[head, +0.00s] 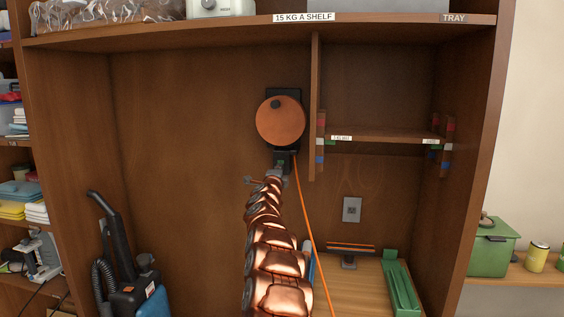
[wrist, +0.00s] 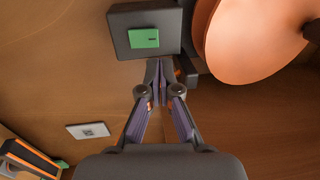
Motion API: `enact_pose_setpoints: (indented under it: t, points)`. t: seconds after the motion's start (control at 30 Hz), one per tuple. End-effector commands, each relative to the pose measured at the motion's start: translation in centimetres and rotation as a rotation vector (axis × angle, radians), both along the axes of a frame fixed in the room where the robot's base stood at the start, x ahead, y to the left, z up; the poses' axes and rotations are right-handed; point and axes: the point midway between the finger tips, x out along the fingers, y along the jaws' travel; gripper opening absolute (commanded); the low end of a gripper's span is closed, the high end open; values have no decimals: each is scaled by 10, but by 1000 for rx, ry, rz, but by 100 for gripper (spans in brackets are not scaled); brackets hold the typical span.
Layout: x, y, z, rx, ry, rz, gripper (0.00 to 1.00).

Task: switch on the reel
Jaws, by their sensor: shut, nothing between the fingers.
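The reel (head: 280,121) is a round orange disc on a dark mount on the cabinet's back panel. In the wrist view the reel (wrist: 250,35) fills the upper right. Beside it is a dark switch box (wrist: 120,33) with a green rectangular button (wrist: 144,38) bearing small dark marks. My gripper (wrist: 158,66) is shut and empty, its tips just below the box's lower edge in that view. I cannot tell whether they touch it. In the head view my gripper (head: 279,170) is just below the reel and hides part of the switch box.
An orange cord (head: 308,230) hangs from the reel, close right of my arm. A vertical divider (head: 315,100) and a small shelf (head: 375,134) stand to the right. A grey wall plate (head: 352,209) is lower right. A vacuum cleaner (head: 130,280) stands lower left.

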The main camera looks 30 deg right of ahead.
Motion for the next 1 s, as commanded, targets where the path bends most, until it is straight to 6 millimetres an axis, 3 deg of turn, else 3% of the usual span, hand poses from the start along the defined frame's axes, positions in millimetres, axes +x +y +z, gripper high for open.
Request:
enact_pose_setpoints:
  t: [1.0]
  points:
    - [37,-33,7,1,1,1,0]
